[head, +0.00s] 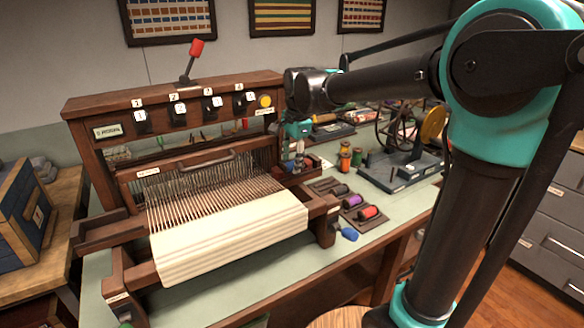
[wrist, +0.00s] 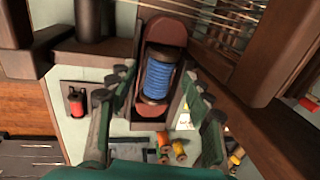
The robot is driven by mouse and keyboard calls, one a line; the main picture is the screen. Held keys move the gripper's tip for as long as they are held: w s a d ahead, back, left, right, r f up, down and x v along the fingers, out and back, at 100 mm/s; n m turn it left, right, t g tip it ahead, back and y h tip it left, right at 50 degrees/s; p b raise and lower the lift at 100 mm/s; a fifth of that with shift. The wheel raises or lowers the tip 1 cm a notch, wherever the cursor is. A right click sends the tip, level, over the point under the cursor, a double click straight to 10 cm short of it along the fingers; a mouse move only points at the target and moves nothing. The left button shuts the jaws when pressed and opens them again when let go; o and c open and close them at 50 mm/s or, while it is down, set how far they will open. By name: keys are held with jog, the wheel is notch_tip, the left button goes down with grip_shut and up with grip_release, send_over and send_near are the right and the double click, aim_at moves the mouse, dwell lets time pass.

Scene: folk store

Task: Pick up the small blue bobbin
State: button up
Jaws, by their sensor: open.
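A bobbin wound with blue thread (wrist: 158,78) shows in the wrist view, seated in a reddish-brown wooden holder (wrist: 166,32) inside a dark-edged tray. My gripper (wrist: 160,74) is open, with one finger at the left and one at the right of the bobbin. I see no clear contact, and how far the fingertips are above it is hard to tell. In the head view my gripper (head: 298,130) is a small teal shape at the loom's right end, above a dark compartment box (head: 292,178). The bobbin's place there is too small to make out surely.
The wooden loom (head: 90,103) stands close on the left. Black, purple (head: 352,201) and red (head: 368,212) bobbins lie in holders on the green table. Several upright spools (head: 345,162) and a grey-based device (head: 400,172) stand behind. A blue-ended piece (head: 347,233) sticks out by the loom's front.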

jog(key=shift+f, duration=0.2)
grip_shut()
dwell(0.5)
